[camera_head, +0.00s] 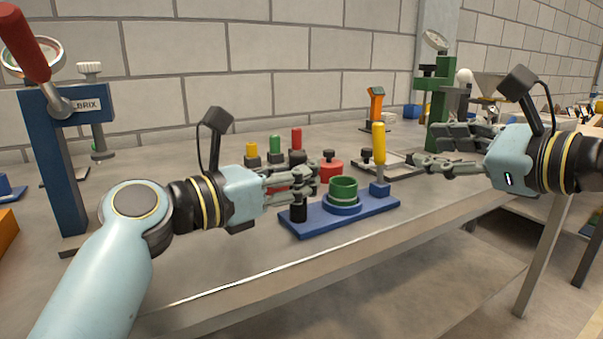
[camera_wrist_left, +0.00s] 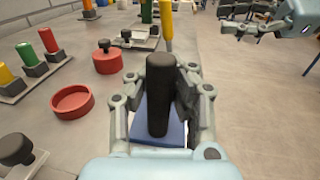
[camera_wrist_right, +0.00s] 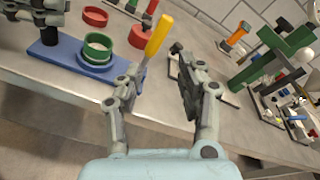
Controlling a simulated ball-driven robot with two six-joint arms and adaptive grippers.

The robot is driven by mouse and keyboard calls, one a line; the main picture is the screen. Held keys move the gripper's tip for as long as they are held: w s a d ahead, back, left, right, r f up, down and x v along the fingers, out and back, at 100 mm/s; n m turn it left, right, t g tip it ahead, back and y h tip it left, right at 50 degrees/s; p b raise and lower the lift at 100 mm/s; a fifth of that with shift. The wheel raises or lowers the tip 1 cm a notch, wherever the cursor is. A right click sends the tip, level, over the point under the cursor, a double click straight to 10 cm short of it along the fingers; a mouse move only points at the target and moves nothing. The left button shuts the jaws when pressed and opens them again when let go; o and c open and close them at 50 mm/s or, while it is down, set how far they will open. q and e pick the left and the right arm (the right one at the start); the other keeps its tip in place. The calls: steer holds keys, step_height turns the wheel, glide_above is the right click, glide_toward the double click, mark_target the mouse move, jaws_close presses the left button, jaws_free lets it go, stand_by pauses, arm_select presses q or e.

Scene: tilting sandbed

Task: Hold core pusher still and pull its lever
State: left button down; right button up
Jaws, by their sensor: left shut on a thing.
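The core pusher is a blue base (camera_head: 365,207) with a green cup (camera_head: 343,189) in its middle, a black post (camera_head: 299,212) at its left end and a yellow lever (camera_head: 379,143) standing at its right end. My left gripper (camera_head: 318,180) is shut on the black post, which shows between its fingers in the left wrist view (camera_wrist_left: 158,95). My right gripper (camera_head: 418,160) is open and empty, to the right of the yellow lever. In the right wrist view the lever (camera_wrist_right: 158,36) stands beyond the left fingertip, outside the jaws.
Yellow, green and red handled tools (camera_head: 275,146) and a red pot (camera_head: 331,170) stand behind the pusher. A blue press (camera_head: 50,150) stands at the left and a green press (camera_head: 437,100) at the back right. The table's front edge is clear.

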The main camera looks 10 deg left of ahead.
mark_target(378, 145)
steer(key=shift+o, duration=0.6)
steer(key=w+a+m+y, duration=0.1)
steer(key=w+a, duration=0.1)
steer(key=w, duration=0.1)
steer(key=w+a+f+m+y, duration=0.1)
steer(key=w+a, duration=0.1)
steer(key=a, duration=0.1)
steer(key=w+a+f+m+g+y, duration=0.1)
steer(key=w+a+m+y, duration=0.1)
steer(key=w+a, duration=0.1)
steer(key=shift+w+a, duration=0.1)
steer(key=shift+w, duration=0.25)
jaws_close()
stand_by(0.8)
